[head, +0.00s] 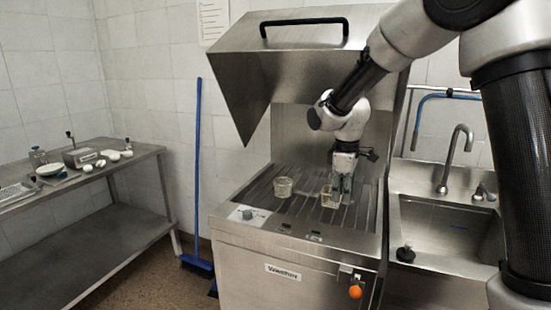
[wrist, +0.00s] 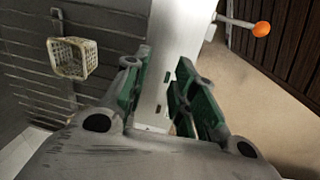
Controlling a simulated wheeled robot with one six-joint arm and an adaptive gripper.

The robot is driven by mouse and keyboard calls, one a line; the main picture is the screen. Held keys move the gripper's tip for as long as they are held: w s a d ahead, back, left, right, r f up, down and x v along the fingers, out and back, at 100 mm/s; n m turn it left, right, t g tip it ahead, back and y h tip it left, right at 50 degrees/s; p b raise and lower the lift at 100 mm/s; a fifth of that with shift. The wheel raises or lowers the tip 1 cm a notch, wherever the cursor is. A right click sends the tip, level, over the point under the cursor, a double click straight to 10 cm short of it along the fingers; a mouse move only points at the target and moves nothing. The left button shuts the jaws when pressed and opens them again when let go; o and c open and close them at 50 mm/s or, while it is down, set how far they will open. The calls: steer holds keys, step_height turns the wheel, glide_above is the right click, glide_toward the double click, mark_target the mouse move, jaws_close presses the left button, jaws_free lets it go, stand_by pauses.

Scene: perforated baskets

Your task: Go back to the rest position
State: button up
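My gripper (head: 345,188) points down over the slatted top of the steel machine (head: 262,225), close to a small square perforated basket (head: 330,198). In the wrist view, my gripper (wrist: 163,95) has its two green-padded fingers apart, with nothing between them. A pale square perforated basket (wrist: 73,58) sits on the dark slats there, left of the fingers and apart from them. A round pale basket (head: 283,187) stands on the slats further left in the head view. The exact height of my fingertips above the slats is hard to tell.
The raised hood (head: 255,70) hangs behind and above my arm. A sink with a tap (head: 455,160) is at the right. An orange knob (head: 355,292) sticks out at the machine's front. A steel table (head: 120,175) with dishes stands left, and a blue broom (head: 198,170) leans between.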

steer(key=s+d+r+m+t, duration=0.1)
steer(key=s+d+r+m, duration=0.2)
steer(key=s, duration=0.7)
steer(key=s+d+r+m+t, duration=0.1)
steer(key=s+d+r+m, duration=0.3)
steer(key=s+d, duration=0.4)
steer(key=s+d+r+m+t, duration=0.1)
steer(key=s+d+r+m, duration=0.3)
steer(key=s, duration=0.7)
steer(key=shift+s+d+r+m+y, duration=0.3)
steer(key=shift+s+d+m, duration=0.1)
steer(key=shift+d+m, duration=0.5)
